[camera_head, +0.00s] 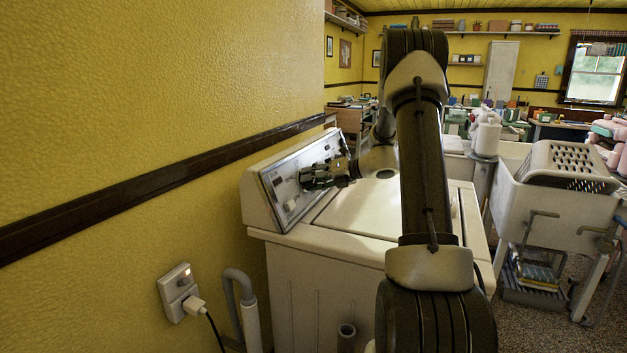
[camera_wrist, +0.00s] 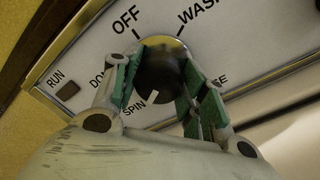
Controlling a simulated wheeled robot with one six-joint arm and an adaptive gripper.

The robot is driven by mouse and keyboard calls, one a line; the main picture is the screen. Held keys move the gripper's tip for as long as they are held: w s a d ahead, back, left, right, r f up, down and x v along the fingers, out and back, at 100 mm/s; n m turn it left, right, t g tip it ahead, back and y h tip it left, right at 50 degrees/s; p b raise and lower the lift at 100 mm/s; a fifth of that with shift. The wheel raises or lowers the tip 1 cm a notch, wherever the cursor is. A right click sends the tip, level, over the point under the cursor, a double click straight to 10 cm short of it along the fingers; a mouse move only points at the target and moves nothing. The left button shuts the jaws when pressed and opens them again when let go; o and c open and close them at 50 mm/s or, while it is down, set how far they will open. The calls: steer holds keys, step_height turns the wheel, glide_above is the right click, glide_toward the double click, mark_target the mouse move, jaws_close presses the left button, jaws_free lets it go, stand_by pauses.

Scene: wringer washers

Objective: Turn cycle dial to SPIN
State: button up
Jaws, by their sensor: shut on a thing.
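The cycle dial (camera_wrist: 160,72) is a dark round knob on the washer's pale control panel (camera_wrist: 85,45). My gripper (camera_wrist: 162,90) has its green-padded fingers closed on both sides of the dial. A white mark on the dial points down and left, beside the printed word SPIN. OFF shows above the dial, WASH is partly cut off at upper right, and other labels are partly hidden by the fingers. In the head view my gripper (camera_head: 318,178) reaches the panel (camera_head: 283,175) of the white washer (camera_head: 340,240); there the dial is hidden behind it.
A RUN window (camera_wrist: 67,90) sits left of the dial. A yellow wall (camera_head: 150,90) with a dark rail is close on the left. An outlet (camera_head: 178,290) with a plugged cord and a grey pipe (camera_head: 240,290) are beside the washer. A tub (camera_head: 550,205) stands right.

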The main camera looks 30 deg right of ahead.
steer(key=shift+w+a, duration=0.15)
steer(key=o, duration=1)
steer(key=shift+a, duration=0.1)
steer(key=shift+o, duration=0.2)
steer(key=shift+d, duration=0.25)
steer(key=v, duration=1.1)
steer(key=shift+s, duration=0.3)
steer(key=shift+d+r, duration=0.1)
steer(key=shift+d, duration=0.1)
